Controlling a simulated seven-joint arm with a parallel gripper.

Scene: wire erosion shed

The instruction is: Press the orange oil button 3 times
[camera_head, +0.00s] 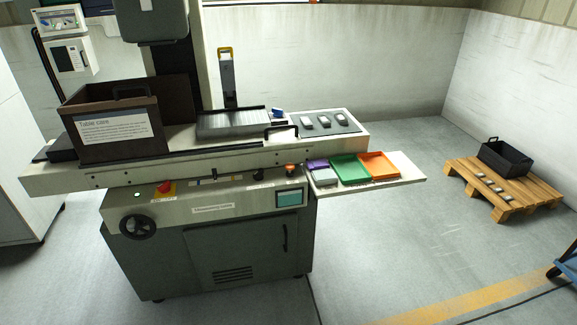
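The machine (215,245) stands left of centre, with a control strip along its front below the table. A small orange button (290,169) sits on this strip at its right end, just above a greenish screen (289,198) and left of the side shelf. It looks uncovered, but its label is too small to read. My gripper is not in view, and nothing touches the button.
A red mushroom button (164,187) and a black handwheel (138,226) are on the front left. A side shelf (412,176) with purple, green and orange trays (380,165) juts out beside the button. Floor in front is clear; a wooden pallet (505,190) is at right.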

